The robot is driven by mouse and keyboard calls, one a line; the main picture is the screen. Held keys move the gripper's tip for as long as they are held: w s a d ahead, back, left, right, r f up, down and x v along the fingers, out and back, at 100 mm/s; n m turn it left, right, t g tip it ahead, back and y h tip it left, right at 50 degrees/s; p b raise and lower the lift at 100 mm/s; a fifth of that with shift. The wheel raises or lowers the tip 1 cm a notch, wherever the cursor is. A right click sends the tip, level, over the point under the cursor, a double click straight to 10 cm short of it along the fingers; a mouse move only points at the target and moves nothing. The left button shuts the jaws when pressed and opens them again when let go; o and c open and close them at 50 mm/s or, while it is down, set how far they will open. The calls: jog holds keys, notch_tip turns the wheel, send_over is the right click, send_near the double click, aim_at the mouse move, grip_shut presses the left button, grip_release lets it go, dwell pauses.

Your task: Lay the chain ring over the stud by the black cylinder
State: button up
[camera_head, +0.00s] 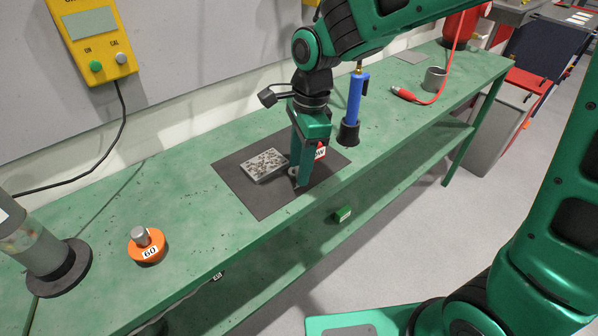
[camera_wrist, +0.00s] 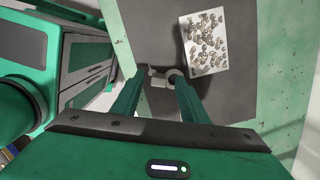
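My gripper (camera_head: 296,180) points down just above the dark mat (camera_head: 268,206), beside the grey speckled block. In the wrist view its two green fingers (camera_wrist: 158,84) stand apart. Small grey pieces, one round and ring-like (camera_wrist: 175,76), show at the fingertips; I cannot tell if they are the chain ring or parts of the fingers. An orange base marked 60 with a grey stud (camera_head: 141,237) stands on the bench at left. A clear cylinder (camera_head: 35,243) on a black round foot (camera_head: 66,275) stands further left. I cannot make out a plainly black cylinder.
The speckled block (camera_head: 264,165) lies on the mat, and also shows in the wrist view (camera_wrist: 204,42). A grey cup (camera_head: 434,79) and red cable lie further right. Bench space between mat and orange base is clear.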

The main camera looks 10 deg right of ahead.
grip_shut()
